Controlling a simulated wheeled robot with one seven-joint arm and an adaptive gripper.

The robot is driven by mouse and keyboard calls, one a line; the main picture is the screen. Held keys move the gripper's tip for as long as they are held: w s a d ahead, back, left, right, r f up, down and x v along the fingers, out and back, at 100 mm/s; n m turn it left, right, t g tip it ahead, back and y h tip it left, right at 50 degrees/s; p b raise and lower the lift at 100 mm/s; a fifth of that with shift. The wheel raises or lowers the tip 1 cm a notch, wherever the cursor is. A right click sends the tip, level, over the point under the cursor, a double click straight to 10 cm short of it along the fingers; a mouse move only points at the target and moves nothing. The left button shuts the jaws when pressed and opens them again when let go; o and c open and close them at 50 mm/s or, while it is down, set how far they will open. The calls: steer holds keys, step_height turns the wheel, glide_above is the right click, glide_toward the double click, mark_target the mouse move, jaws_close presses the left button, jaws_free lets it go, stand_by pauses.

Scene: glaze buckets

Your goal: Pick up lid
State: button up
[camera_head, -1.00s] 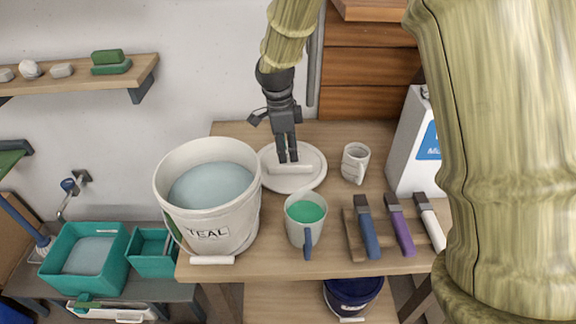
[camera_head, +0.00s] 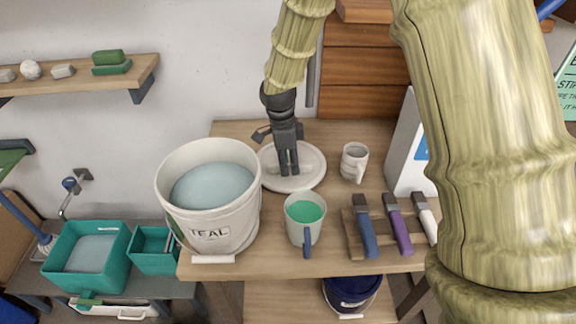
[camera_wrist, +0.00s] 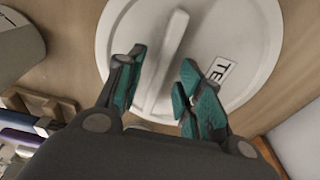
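The lid (camera_head: 312,180) is a round off-white disc with a raised bar handle, lying flat on the wooden table behind the teal bucket and the mug. In the wrist view the lid (camera_wrist: 245,30) fills the upper middle, with a "TE…" label partly showing. My gripper (camera_head: 289,174) points down at the lid's handle. In the wrist view my gripper (camera_wrist: 163,62) is open, with a teal-padded finger on either side of the bar handle (camera_wrist: 168,50). I see gaps between fingers and handle; contact cannot be told.
The white bucket (camera_head: 228,210) marked TEAL, full of pale blue glaze, stands just left of the lid. A mug of green glaze (camera_head: 302,228) is in front, and a small white mug (camera_head: 354,163) right. Brushes (camera_head: 398,225) lie on a wooden rack, near a white box (camera_head: 408,150).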

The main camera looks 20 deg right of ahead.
steer(key=shift+f, duration=0.2)
stand_by(0.4)
jaws_close()
